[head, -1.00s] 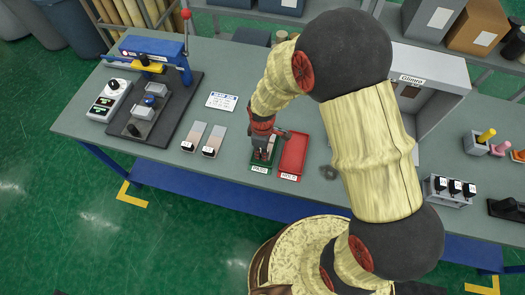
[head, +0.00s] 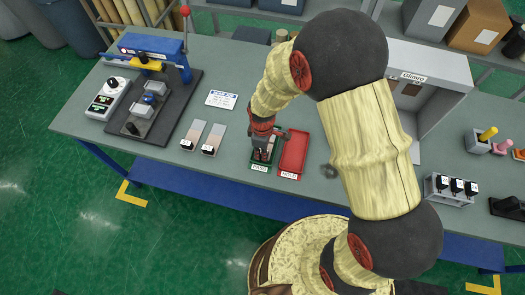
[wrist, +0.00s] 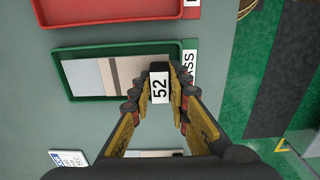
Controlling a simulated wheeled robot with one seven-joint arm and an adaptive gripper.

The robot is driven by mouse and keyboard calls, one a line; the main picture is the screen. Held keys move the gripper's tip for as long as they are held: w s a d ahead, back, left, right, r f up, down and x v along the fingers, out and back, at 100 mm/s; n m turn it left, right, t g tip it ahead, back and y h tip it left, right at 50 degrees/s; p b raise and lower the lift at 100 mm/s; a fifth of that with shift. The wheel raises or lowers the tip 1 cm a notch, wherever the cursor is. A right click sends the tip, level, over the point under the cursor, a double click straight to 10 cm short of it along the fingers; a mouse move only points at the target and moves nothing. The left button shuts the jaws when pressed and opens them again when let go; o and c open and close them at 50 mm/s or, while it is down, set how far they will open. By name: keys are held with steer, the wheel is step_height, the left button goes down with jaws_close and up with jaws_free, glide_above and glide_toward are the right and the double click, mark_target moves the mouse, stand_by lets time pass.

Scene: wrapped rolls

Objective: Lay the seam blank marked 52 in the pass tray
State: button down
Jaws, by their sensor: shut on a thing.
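The seam blank marked 52 (wrist: 160,87) is a pale strip with a black tab bearing a white number label. My gripper (wrist: 157,95) is shut on its tab end, and it also shows in the head view (head: 263,146). The strip stretches away from the fingers over the green pass tray (wrist: 118,47), inside its rim as seen from the wrist. Whether it touches the tray floor I cannot tell. In the head view the pass tray (head: 254,166) is largely covered by my gripper, and its front label reads PASS.
A red tray (head: 294,152) stands right beside the pass tray. Two more blanks (head: 192,134) (head: 214,139) lie to the left, with a white card (head: 221,99) behind. A press (head: 150,95) stands farther left. A grey booth (head: 440,85) stands at right.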

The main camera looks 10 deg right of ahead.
steer(key=shift+f+b, duration=0.3)
steer(key=shift+f, duration=0.3)
steer(key=c, duration=1.6)
jaws_free()
steer(key=shift+r, duration=0.1)
step_height(320, 180, up, 12)
steer(key=shift+f, duration=0.1)
